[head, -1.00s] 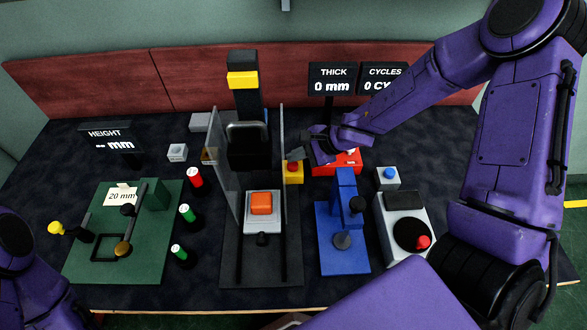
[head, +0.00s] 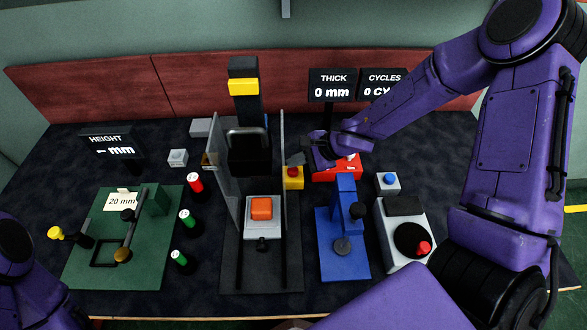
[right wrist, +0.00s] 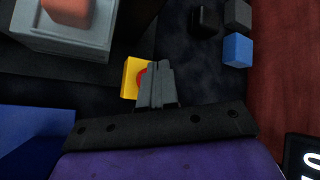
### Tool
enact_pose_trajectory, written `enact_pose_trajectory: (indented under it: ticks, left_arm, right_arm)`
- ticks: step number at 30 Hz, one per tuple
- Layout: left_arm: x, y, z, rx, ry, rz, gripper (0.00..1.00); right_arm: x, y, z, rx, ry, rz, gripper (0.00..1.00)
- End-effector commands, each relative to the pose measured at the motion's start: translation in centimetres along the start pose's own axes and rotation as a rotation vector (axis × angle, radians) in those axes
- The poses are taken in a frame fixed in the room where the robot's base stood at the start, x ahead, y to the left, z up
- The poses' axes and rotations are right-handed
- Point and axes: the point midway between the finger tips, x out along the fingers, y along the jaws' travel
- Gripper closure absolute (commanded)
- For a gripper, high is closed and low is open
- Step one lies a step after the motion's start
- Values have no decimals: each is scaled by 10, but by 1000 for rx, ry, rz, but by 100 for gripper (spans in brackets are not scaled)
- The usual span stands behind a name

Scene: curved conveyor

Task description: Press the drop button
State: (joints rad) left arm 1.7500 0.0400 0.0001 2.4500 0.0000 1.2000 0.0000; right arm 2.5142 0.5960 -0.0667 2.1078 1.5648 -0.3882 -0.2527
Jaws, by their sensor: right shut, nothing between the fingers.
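A red button on a small yellow box (head: 293,184) stands just right of the press's clear guard; I take it to be the drop button. My right gripper (head: 297,158) is shut and empty, its fingertips close behind and above the button. In the right wrist view, the shut fingertips (right wrist: 154,68) overlap the right part of the red button (right wrist: 141,76) on the yellow box (right wrist: 129,78). I cannot tell whether they touch it. My left gripper is out of view; only part of my left arm shows at the lower left.
The press with clear side guards holds an orange block (head: 261,208) on a grey carriage. A red box (head: 335,173) lies beneath my right gripper. A blue fixture (head: 342,245) and a blue-button box (head: 388,184) stand right. A green board (head: 85,245) lies left.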

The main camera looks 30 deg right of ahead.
Motion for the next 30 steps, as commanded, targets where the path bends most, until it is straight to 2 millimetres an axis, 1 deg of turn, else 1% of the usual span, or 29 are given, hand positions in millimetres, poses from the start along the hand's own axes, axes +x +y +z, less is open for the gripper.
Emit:
enact_pose_trajectory:
  ticks: [25, 30]
  left_arm:
    - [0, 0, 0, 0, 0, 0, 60]
    - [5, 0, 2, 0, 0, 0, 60]
  right_arm:
    - [0, 0, 0, 0, 0, 0, 100]
    - [4, 2, -2, 1, -1, -1, 100]
